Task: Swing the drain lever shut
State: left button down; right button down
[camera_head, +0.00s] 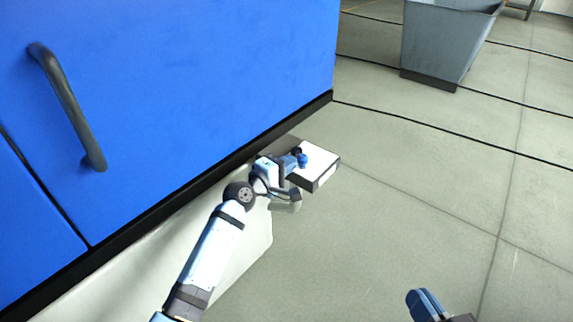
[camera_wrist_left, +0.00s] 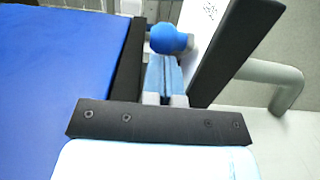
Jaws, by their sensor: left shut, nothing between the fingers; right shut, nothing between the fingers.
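The drain lever shows mainly as a blue ball knob (camera_head: 303,160) beside a white-topped box with dark sides (camera_head: 318,168), low by the blue cabinet. In the left wrist view the knob (camera_wrist_left: 168,38) is just beyond my fingertips, and I cannot tell whether they touch. The lever's arm is mostly hidden. My left gripper (camera_head: 292,161) is shut and empty, and its closed fingers (camera_wrist_left: 164,75) point at the knob. My right gripper (camera_head: 424,303) is shut and empty over the floor at the bottom right, away from the lever.
The blue cabinet (camera_head: 210,80) with a dark bar handle (camera_head: 70,110) fills the left. A grey bent pipe (camera_head: 290,201) is close to my left gripper and also shows in the left wrist view (camera_wrist_left: 262,78). A grey bin (camera_head: 445,45) stands at the back right. The floor between is clear.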

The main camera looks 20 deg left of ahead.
pick_arm(q)
jog(key=shift+d, duration=0.2)
pick_arm(e)
jog(key=shift+d+r, duration=0.2)
jog(key=shift+r, duration=0.15)
